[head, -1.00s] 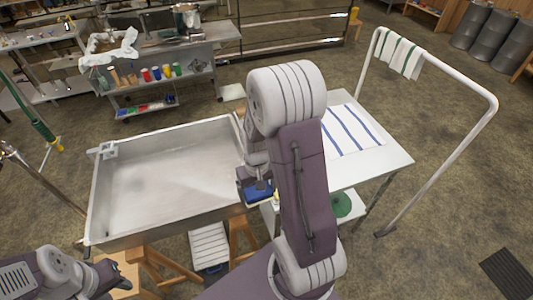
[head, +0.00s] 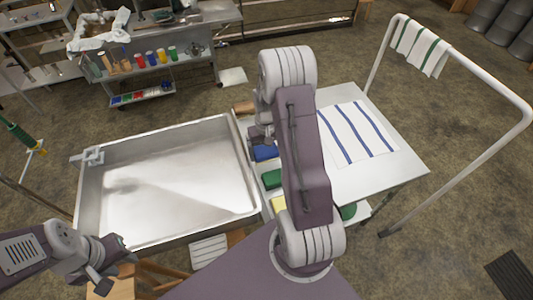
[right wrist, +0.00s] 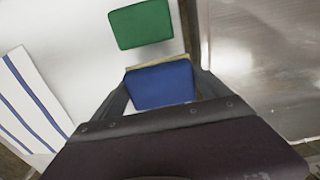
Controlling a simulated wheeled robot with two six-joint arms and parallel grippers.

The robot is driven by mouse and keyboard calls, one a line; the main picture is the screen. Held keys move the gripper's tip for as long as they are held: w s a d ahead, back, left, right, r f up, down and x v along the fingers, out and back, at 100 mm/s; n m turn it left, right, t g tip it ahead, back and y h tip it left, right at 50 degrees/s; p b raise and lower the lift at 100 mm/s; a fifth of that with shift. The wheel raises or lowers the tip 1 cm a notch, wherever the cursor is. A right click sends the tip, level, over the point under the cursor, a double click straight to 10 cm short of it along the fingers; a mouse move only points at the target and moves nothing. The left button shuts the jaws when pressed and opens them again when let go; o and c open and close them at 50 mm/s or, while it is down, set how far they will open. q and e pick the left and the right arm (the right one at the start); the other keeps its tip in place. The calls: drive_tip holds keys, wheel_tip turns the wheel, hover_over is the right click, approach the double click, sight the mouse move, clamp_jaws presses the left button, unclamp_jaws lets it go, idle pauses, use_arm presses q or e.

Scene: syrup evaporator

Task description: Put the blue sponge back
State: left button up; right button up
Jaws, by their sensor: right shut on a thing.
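The blue sponge (head: 264,153) has a thin yellowish layer under its blue face. My right gripper (head: 262,140) is shut on it, over the left edge of the white table beside the metal pan. In the right wrist view the blue sponge (right wrist: 160,86) sits between the two dark fingers, and I cannot tell whether it touches the tabletop. A green sponge (head: 272,179) lies close by, apart from it, and also shows in the right wrist view (right wrist: 141,24). My left gripper (head: 112,268) is low at the left, near the pan's front corner; its jaws are unclear.
The large metal pan (head: 150,238) stands left of the white table (head: 400,172). A yellow piece (head: 279,203) lies nearer than the green sponge, and a brown object (head: 243,108) farther back. A striped cloth (head: 355,133) covers much of the table. A white rail (head: 465,190) stands at right.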

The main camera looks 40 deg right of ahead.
sight(267, 148)
drive_tip(key=shift+w+d+f, duration=0.8)
drive_tip(key=shift+w+d, duration=0.1)
drive_tip(key=shift+w, duration=0.1)
drive_tip(key=shift+s+a, duration=0.1)
wheel_tip(267, 148, down, 4)
drive_tip(key=shift+f, duration=0.1)
drive_tip(key=o, duration=1.1)
